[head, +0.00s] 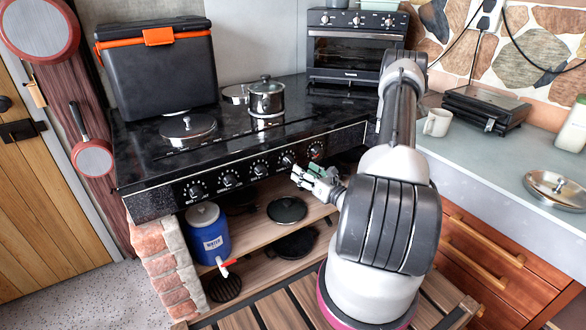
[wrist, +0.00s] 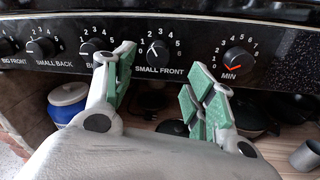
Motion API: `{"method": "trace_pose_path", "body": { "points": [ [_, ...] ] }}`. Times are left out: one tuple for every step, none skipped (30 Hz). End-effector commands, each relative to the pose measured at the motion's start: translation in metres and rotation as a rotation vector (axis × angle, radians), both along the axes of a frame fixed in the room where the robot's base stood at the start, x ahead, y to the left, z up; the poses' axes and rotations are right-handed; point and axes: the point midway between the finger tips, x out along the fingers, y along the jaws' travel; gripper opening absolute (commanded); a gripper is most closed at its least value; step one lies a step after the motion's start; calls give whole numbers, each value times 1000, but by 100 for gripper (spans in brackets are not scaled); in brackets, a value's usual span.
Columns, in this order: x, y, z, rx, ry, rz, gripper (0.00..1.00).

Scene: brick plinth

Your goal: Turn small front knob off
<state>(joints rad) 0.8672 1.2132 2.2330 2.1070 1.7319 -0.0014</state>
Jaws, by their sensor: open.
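The small front knob (wrist: 160,51) is a round black knob above the label SMALL FRONT in the wrist view. Its white mark points up and left, around the low numbers of its dial, apparently off the 0. In the head view the knob (head: 288,160) is on the stove's front panel, just left of and above my gripper (head: 315,180). In the wrist view my gripper (wrist: 160,66) is open and empty. Its green-padded fingers stand apart, one on either side of the knob and lower than it, and I see no contact.
The left finger partly covers the neighbouring knob (wrist: 92,48). The timer knob (wrist: 236,61) with a red mark is to the right. A small pot (head: 266,98) stands on the black stovetop (head: 225,150). A blue jug (head: 208,238) is on the shelf below.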

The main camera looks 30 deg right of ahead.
Motion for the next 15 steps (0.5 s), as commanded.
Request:
{"method": "trace_pose_path", "body": {
  "points": [
    [9,3,0,-2,0,4,55],
    [14,4,1,-2,-1,6,55],
    [21,5,0,-2,-1,6,55],
    [26,6,0,-2,0,7,55],
    [31,7,0,-3,0,7,55],
    [38,8,0,-1,-1,6,55],
    [42,9,0,0,-1,7,55],
    [46,9,0,-1,0,5,55],
    [51,9,0,-2,-1,6,55],
    [54,10,0,-1,0,6,55],
    [57,10,0,0,1,5,55],
    [60,11,0,0,1,4,55],
    [61,11,0,0,1,4,55],
    [62,11,0,0,1,4,55],
    [63,11,0,0,2,5,55]
  ]
}}
